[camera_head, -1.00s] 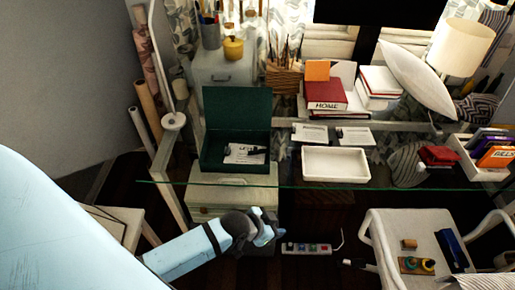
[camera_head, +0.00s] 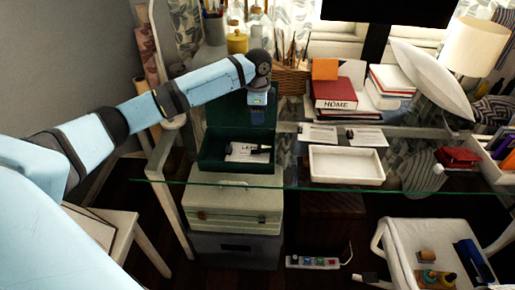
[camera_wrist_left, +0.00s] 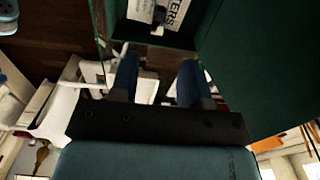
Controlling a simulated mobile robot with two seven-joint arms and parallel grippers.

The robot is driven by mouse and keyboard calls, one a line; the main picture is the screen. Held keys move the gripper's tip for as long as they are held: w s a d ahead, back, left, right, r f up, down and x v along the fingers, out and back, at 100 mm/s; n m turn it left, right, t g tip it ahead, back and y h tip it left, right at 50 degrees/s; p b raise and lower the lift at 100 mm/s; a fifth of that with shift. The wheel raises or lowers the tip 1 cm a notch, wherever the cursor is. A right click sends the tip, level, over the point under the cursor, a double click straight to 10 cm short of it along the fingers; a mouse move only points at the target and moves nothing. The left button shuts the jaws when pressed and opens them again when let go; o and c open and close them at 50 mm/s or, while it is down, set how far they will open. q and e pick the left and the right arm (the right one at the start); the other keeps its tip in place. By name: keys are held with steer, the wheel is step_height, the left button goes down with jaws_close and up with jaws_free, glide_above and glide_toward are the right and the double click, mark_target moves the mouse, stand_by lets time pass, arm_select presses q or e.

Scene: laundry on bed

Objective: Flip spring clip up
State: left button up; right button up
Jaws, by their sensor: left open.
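A small black object, seemingly the spring clip (camera_head: 260,149), lies on a white printed paper (camera_head: 240,154) inside the open dark green box (camera_head: 216,165). In the left wrist view a dark part of it (camera_wrist_left: 159,14) shows at the top edge beside large letters; how it is turned is too small to tell. My left gripper (camera_head: 259,112) points down in front of the box's raised lid, above and behind the clip, apart from it. In the left wrist view its two fingers (camera_wrist_left: 158,60) are spread with nothing between them. My right gripper is not in view.
The box stands on a glass desk (camera_head: 230,186). A white tray (camera_head: 346,180) and cards (camera_head: 318,134) lie to its right, with books (camera_head: 335,95) behind. A wooden organiser (camera_head: 290,80) and yellow jar (camera_head: 237,43) stand behind the lid. A power strip (camera_head: 313,262) lies below.

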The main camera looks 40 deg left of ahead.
mark_target(258, 146)
arm_select(q)
step_height(258, 146, down, 14)
steer(key=shift+a+r+b, duration=0.1)
steer(key=shift+r+b, duration=0.1)
steer(key=shift+b, duration=0.25)
steer(key=shift+c, duration=0.4)
jaws_close()
